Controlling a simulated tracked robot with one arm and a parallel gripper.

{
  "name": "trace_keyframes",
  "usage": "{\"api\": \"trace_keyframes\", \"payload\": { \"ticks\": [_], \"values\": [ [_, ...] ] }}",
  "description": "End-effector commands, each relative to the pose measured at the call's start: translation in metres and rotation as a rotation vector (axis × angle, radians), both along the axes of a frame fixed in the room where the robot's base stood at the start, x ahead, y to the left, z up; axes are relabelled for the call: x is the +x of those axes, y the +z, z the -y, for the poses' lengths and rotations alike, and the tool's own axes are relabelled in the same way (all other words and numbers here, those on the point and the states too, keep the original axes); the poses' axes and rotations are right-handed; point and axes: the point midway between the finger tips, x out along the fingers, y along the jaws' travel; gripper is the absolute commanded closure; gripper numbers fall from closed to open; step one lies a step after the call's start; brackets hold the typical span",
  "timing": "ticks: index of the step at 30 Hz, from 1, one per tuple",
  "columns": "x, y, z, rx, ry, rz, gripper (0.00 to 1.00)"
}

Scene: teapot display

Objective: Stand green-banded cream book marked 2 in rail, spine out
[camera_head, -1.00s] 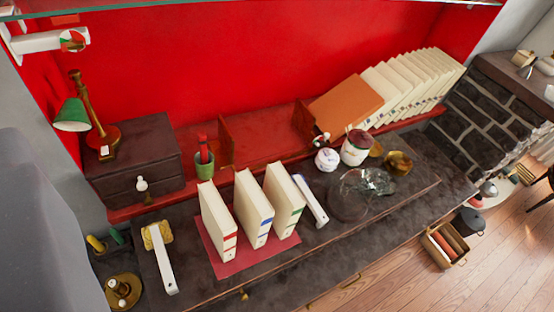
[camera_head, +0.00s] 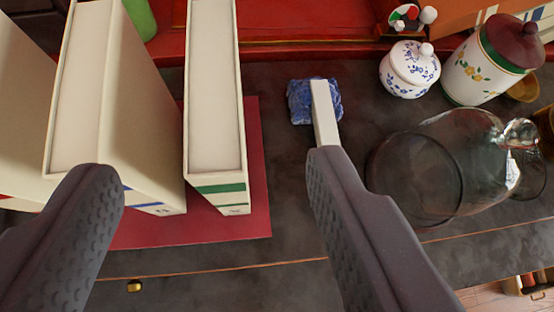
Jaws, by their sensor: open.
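The green-banded cream book (camera_head: 217,130) stands upright on a red mat (camera_head: 259,190), its green band low on the near spine. The number on it is too small to read. A blue-banded cream book (camera_head: 125,130) stands to its left. My open gripper (camera_head: 205,190) has one finger at lower left, overlapping the blue-banded book in the picture, and one at right of the green-banded book. Nothing is held between the fingers. The red rail (camera_head: 285,28) runs along the back; only part of it shows.
A white-handled tool with a blue head (camera_head: 315,103) lies right of the mat, its handle partly behind my right finger. A lidded floral pot (camera_head: 409,69), a larger lidded jar (camera_head: 487,62) and a clear glass vessel (camera_head: 430,165) stand at right. A green cup (camera_head: 140,18) is at the back left.

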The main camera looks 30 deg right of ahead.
Motion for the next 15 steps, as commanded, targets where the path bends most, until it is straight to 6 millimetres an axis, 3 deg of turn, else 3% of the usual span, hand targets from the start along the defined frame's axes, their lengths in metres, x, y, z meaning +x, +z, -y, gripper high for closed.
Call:
{"api": "trace_keyframes", "payload": {
  "ticks": [15],
  "values": [
    [0.056, -0.043, 0.012, 0.000, 0.001, -0.001, 0.44]
  ]
}}
